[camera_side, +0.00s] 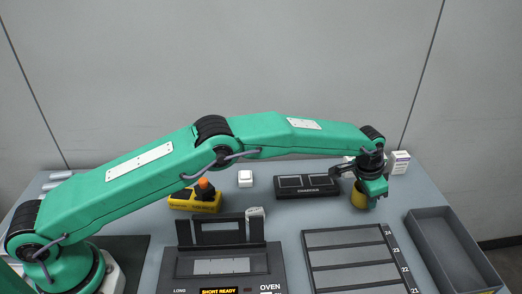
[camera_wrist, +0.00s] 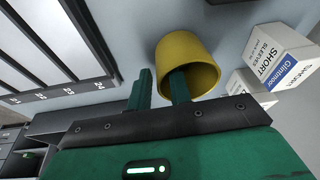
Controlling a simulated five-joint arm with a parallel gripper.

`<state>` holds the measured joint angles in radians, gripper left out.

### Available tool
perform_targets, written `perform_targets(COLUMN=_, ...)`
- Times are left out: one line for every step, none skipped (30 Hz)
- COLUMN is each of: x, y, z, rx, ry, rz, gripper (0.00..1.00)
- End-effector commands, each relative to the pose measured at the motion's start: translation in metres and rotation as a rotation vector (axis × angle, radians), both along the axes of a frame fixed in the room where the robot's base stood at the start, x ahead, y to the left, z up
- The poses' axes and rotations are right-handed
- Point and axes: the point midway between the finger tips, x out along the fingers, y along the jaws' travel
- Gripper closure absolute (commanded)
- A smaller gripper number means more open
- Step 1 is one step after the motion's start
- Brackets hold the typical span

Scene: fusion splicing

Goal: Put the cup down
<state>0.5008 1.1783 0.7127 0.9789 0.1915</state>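The yellow cup (camera_wrist: 185,48) lies close ahead of my gripper (camera_wrist: 163,82) in the wrist view, its open mouth facing the camera. One finger reaches into the cup's mouth and the other stands outside its wall. A gap shows between the fingers, wider than the cup wall, so the gripper looks open. In the side view, the cup (camera_side: 359,197) is at the table's right-centre, partly hidden behind my gripper (camera_side: 373,198). It is at or very near the table top; exact contact with the table cannot be told.
White boxes (camera_wrist: 272,55) stand close right of the cup in the wrist view. In the side view, a black charging tray (camera_side: 306,195) lies left, a slotted rack (camera_side: 352,238) in front, and an empty grey bin (camera_side: 450,250) to the right.

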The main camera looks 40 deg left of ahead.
Motion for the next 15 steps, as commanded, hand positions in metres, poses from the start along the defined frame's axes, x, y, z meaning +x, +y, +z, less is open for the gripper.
perform_targets(x=0.0, y=0.0, z=0.0001, rx=0.0, ry=0.0, rz=0.0, gripper=0.91)
perform_targets(x=0.0, y=0.0, z=0.0001, rx=0.0, ry=0.0, rz=0.0, gripper=0.96)
perform_targets(x=0.0, y=0.0, z=0.0001, rx=0.0, ry=0.0, rz=0.0, gripper=1.0)
perform_targets(x=0.0, y=0.0, z=0.0001, rx=0.0, ry=0.0, rz=0.0, gripper=1.0)
perform_targets(x=0.0, y=0.0, z=0.0001, rx=0.0, ry=0.0, rz=0.0, gripper=1.0)
perform_targets(x=0.0, y=0.0, z=0.0001, rx=0.0, ry=0.0, rz=0.0, gripper=1.0)
perform_targets(x=0.0, y=0.0, z=0.0001, rx=0.0, ry=0.0, rz=0.0, gripper=1.0)
perform_targets(x=0.0, y=0.0, z=0.0001, rx=0.0, ry=0.0, rz=0.0, gripper=1.0)
perform_targets(x=0.0, y=0.0, z=0.0001, rx=0.0, ry=0.0, rz=0.0, gripper=1.0)
perform_targets(x=0.0001, y=-0.0001, z=0.0, rx=0.0, ry=0.0, rz=0.0, gripper=1.0)
perform_targets(x=0.0002, y=0.0, z=0.0001, rx=0.0, ry=0.0, rz=0.0, gripper=1.0)
perform_targets(x=0.0005, y=-0.0002, z=-0.0001, rx=0.0, ry=0.0, rz=0.0, gripper=1.0)
perform_targets(x=0.0008, y=-0.0002, z=-0.0001, rx=0.0, ry=0.0, rz=0.0, gripper=1.0)
perform_targets(x=0.0012, y=-0.0004, z=-0.0001, rx=0.0, ry=0.0, rz=0.0, gripper=1.0)
perform_targets(x=0.0018, y=-0.0007, z=-0.0001, rx=0.0, ry=0.0, rz=0.0, gripper=1.0)
